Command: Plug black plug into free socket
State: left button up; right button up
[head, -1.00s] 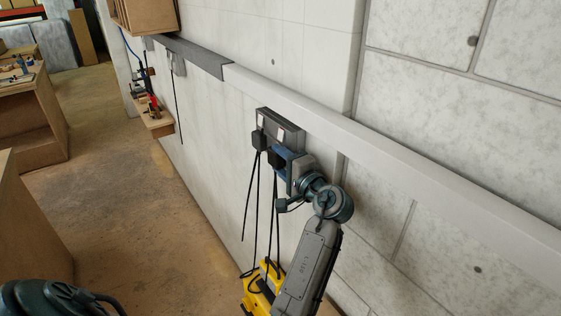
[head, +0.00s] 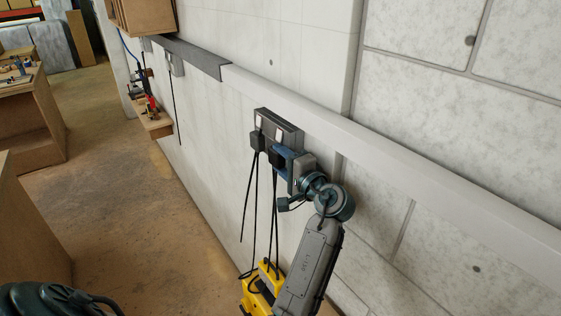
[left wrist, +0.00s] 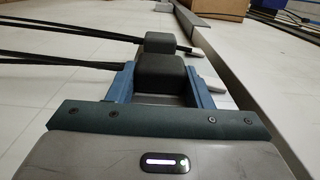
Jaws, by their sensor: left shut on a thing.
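The dark socket box (head: 291,133) is on the wall below the grey rail, with two pale patches on its face. One black plug (head: 257,140) sits at its left socket, with a cable hanging down. My left gripper (head: 280,158) is shut on another black plug (head: 274,157) at the right socket. In the left wrist view the held plug (left wrist: 163,74) is between the blue fingers, with the other plug (left wrist: 158,42) just beyond it. The contact face is hidden, so I cannot tell whether the held plug is fully seated. My right gripper is not in view.
Black cables (head: 255,210) hang from the plugs toward a yellow device (head: 259,284) below. The grey rail (head: 395,167) runs along the wall above the socket box. A small wooden shelf with tools (head: 157,126) is farther left. The floor at left is open.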

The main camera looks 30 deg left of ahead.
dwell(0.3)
pick_arm(q)
jog(key=o, duration=1.1)
jog(key=shift+w, duration=0.1)
jog(key=shift+r, duration=0.1)
